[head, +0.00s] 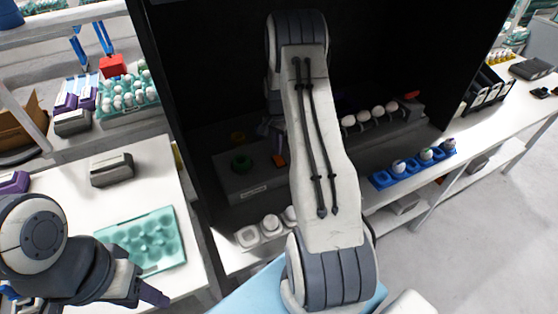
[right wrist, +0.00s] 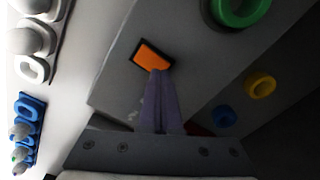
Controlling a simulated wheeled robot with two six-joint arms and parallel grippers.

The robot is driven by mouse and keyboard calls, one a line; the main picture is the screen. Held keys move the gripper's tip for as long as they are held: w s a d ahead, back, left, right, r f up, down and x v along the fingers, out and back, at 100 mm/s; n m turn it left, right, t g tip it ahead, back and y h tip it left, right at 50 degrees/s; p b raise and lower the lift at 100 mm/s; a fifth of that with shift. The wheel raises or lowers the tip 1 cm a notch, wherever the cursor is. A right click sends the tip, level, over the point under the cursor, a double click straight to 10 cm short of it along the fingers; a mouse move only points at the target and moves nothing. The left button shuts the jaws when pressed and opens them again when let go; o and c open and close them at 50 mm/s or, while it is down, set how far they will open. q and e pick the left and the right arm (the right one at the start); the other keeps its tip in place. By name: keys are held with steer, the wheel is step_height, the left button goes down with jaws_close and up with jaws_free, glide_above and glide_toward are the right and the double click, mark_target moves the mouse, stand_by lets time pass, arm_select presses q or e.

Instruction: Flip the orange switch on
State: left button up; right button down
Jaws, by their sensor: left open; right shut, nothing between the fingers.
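The orange switch (right wrist: 147,54) sits in a dark frame on a grey control box (right wrist: 195,60) in the right wrist view. In the head view, part of the switch (head: 279,160) shows beside my right arm. My right gripper (right wrist: 158,74) is shut and empty, its purple fingertips at the lower edge of the switch; I cannot tell whether they touch it. In the head view, it is a dark shape (head: 268,128) partly hidden by my arm. My left gripper (head: 148,292) is open and empty at the lower left.
A green ring (right wrist: 238,10), a yellow ring (right wrist: 260,85) and a blue knob (right wrist: 224,116) are near the switch. White cups (head: 270,225) line the front. Dark cabinet walls (head: 210,60) surround the box. A teal egg tray (head: 172,255) lies on the left table.

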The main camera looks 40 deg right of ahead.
mark_target(277, 157)
steer(key=shift+f+b, duration=0.65)
steer(key=shift+f, duration=0.35)
stand_by(0.9)
steer(key=shift+r, duration=0.2)
steer(key=shift+r+p, duration=2.6)
steer(key=shift+r, duration=0.8)
